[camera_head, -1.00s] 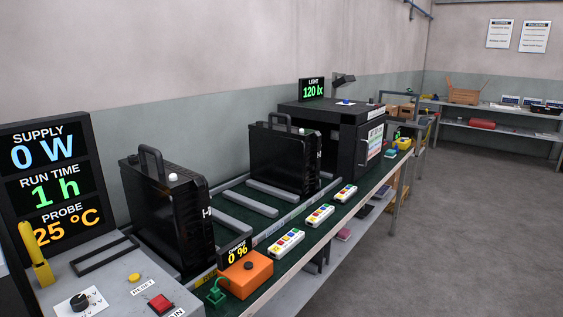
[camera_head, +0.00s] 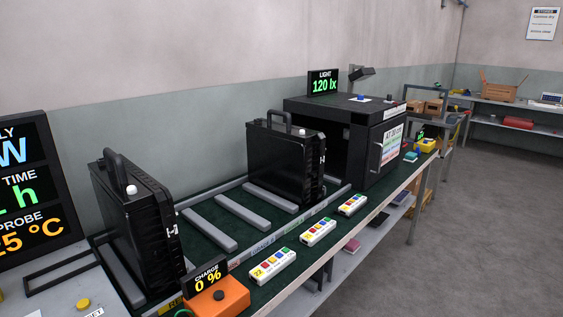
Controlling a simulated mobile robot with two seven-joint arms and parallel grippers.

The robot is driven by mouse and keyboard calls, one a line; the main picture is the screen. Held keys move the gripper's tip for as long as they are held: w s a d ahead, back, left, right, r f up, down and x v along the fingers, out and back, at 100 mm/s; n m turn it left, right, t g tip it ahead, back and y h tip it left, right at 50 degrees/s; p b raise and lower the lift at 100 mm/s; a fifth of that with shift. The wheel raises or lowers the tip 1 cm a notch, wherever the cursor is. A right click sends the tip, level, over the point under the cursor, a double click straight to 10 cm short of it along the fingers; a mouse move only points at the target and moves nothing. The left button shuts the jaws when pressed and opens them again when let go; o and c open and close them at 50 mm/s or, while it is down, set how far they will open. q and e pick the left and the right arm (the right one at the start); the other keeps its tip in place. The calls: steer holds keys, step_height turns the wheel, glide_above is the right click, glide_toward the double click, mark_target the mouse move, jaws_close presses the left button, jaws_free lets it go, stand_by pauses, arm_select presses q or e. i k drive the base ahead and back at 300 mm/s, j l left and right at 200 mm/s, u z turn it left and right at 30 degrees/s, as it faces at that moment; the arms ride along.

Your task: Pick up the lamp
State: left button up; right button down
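Two black finned floodlight housings with top carry handles stand upright on the green bench top. The near housing (camera_head: 140,238) is at the left, with a white knob on its top and an H mark on its edge. The far housing (camera_head: 285,165) stands further along, in front of the black light box. I cannot tell which housing is the lamp meant. Neither of my grippers shows in the head view, and nothing is seen holding either housing.
Grey rails (camera_head: 208,229) lie on the bench between the housings. An orange charge unit (camera_head: 217,298) reads 0 %. Several white button strips (camera_head: 272,267) line the front edge. The black light box (camera_head: 338,143), with a 120 lx display (camera_head: 323,83), stands behind. Floor at right is clear.

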mark_target(286, 161)
steer(key=i+l+u, duration=0.1)
steer(key=i+l, duration=0.4)
steer(key=l, duration=0.15)
steer(key=i+l+u, duration=0.15)
steer(key=l, duration=0.2)
steer(key=i+l+u, duration=0.1)
steer(key=i+l, duration=0.4)
steer(key=l, duration=0.25)
steer(key=i+l+u, duration=0.15)
steer(key=l, duration=0.25)
steer(key=i+l+u, duration=0.1)
steer(key=l, duration=0.3)
steer(key=i+l, duration=0.3)
steer(key=l, duration=0.15)
steer(key=j+u, duration=0.05)
